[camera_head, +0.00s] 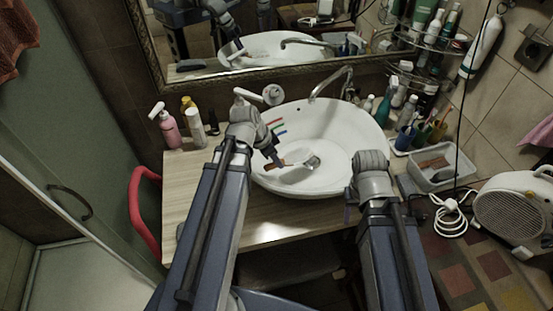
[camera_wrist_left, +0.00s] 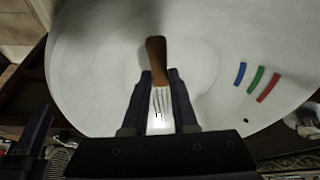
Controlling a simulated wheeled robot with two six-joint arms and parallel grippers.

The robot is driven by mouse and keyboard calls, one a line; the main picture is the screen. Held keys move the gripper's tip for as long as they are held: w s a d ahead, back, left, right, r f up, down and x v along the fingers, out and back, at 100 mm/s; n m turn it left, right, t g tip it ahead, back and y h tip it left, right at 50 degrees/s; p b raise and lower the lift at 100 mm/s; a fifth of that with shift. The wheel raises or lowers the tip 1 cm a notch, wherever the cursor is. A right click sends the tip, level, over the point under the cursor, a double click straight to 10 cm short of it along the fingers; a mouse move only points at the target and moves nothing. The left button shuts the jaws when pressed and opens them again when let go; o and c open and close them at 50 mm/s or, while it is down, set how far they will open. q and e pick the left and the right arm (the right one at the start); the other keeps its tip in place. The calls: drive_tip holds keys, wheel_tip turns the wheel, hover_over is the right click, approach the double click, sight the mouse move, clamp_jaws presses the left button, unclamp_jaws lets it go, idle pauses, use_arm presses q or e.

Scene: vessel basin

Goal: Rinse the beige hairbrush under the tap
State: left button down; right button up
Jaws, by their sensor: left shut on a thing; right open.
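My left gripper (camera_head: 271,157) is over the left part of the white basin (camera_head: 352,118). It is shut on the hairbrush (camera_wrist_left: 156,52). In the left wrist view a brown part of the brush sticks out past the fingertips (camera_wrist_left: 160,80), and a pale, lined part lies between the fingers. In the head view a small brown part of the brush (camera_head: 283,165) shows beside the gripper. The tap (camera_head: 336,84) arches over the basin's back rim, behind and right of the gripper. I see no water stream.
Bottles (camera_head: 170,126) stand left of the basin. Cups with brushes (camera_head: 406,134) and more bottles stand on the right, near a grey tray (camera_head: 432,165). A mirror (camera_head: 250,55) is behind. Blue, green and red strips (camera_wrist_left: 259,80) mark the basin wall.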

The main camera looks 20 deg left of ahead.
use_arm(q)
drive_tip(key=shift+w, duration=0.1)
drive_tip(key=shift+w+a+f+b, duration=0.45)
drive_tip(key=shift+w+a, duration=0.25)
drive_tip(key=shift+w, duration=1.5)
drive_tip(key=shift+w+a+f+b, duration=0.5)
drive_tip(key=shift+w+a, duration=0.2)
drive_tip(key=shift+w, duration=1.5)
drive_tip(key=shift+w+a+f+b, duration=0.45)
drive_tip(key=shift+w+a, duration=0.25)
drive_tip(key=shift+w, duration=1.5)
drive_tip(key=shift+s, duration=0.1)
drive_tip(key=shift+s+d, duration=0.4)
drive_tip(key=shift+s, duration=0.85)
drive_tip(key=shift+s+d, duration=0.45)
drive_tip(key=shift+s, duration=0.85)
drive_tip(key=shift+s+d, duration=0.4)
drive_tip(key=shift+s, duration=0.85)
drive_tip(key=shift+s+d+r+p, duration=0.25)
drive_tip(key=shift+s+r+p, duration=0.6)
drive_tip(key=shift+s+d+r+p, duration=0.25)
drive_tip(key=shift+s+r+p, duration=0.35)
drive_tip(key=shift+s, duration=0.15)
drive_tip(key=shift+s+d+r+p, duration=0.2)
drive_tip(key=shift+s+r+p, duration=0.4)
drive_tip(key=shift+s, duration=0.15)
